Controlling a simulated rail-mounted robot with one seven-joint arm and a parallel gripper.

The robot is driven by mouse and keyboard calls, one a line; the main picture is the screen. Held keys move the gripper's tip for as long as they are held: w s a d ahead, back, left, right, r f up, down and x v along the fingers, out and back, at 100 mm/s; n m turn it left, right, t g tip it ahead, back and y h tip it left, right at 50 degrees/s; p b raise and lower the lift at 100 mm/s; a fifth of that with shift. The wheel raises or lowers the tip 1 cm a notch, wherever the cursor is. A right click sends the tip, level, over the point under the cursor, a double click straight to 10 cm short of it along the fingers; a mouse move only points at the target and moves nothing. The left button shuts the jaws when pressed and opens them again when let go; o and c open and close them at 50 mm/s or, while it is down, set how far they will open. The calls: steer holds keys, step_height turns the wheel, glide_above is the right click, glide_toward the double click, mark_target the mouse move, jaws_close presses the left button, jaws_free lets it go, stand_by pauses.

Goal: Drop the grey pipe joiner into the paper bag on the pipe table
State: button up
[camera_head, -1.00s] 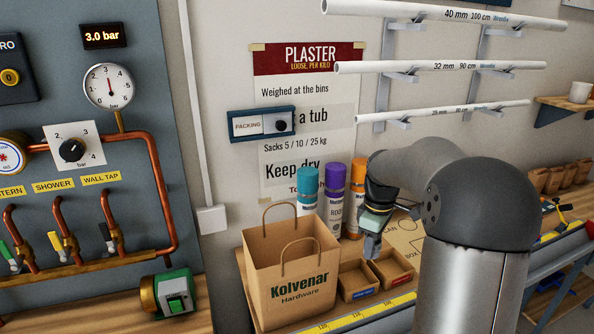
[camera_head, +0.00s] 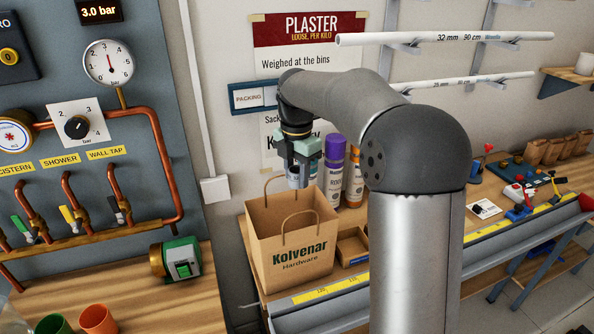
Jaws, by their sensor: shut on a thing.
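The brown paper bag (camera_head: 291,238), printed "Kolvenar Hardware", stands upright and open on the pipe table (camera_head: 352,294), with two looped handles. My gripper (camera_head: 299,178) points down above the back right part of the bag's mouth. It is shut on a grey piece, the pipe joiner (camera_head: 296,182), of which only a small part shows between the fingers.
A purple-capped can (camera_head: 334,170) and an orange-capped can (camera_head: 353,181) stand behind the bag, to its right. A small cardboard tray (camera_head: 352,247) sits right of the bag. A green-and-brass pump (camera_head: 177,259) is on the bench at left. The bag's handles rise near my gripper.

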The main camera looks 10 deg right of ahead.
mark_target(297, 183)
steer(key=shift+f+b, duration=1)
steer(key=shift+f, duration=0.6)
steer(key=o, duration=1)
steer(key=shift+o, duration=0.2)
step_height(297, 183, up, 18)
steer(key=shift+f+p, duration=0.25)
steer(key=shift+p, duration=0.2)
